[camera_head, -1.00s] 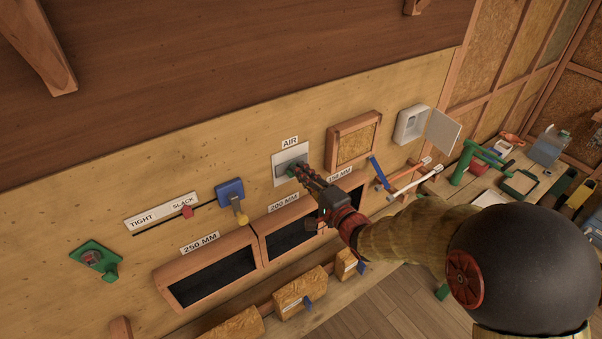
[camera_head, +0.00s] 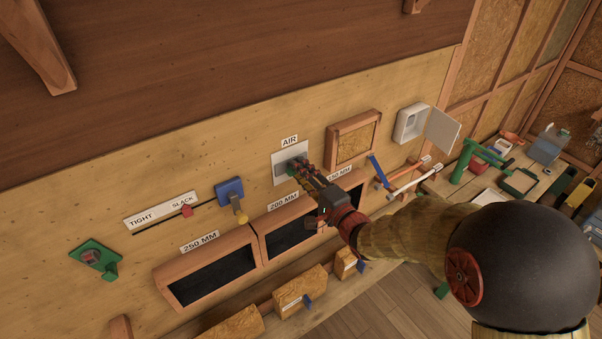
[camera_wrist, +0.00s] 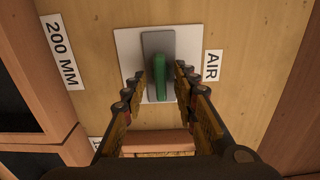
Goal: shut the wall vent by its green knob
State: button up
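The wall vent is a white plate (camera_head: 278,174) with a grey cover (camera_head: 283,163) under the AIR label on the board. In the wrist view the plate (camera_wrist: 128,42) and the grey cover (camera_wrist: 158,40) show clearly. The upright green knob (camera_wrist: 160,77) stands on the cover. My gripper (camera_wrist: 160,74) is open, with one finger on each side of the knob. A gap shows between the knob and each finger, so it is not pinched. In the head view my gripper (camera_head: 298,168) partly hides the knob and the vent's right side.
Framed dark openings (camera_head: 212,275) lie below the vent, beside a 200 MM label (camera_wrist: 62,52). A blue block with a yellow knob (camera_head: 231,191) is left of it. A wooden frame (camera_head: 353,140) and an open white box (camera_head: 411,123) are to the right.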

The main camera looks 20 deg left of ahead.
jog(key=v, duration=1.2)
dwell(0.3)
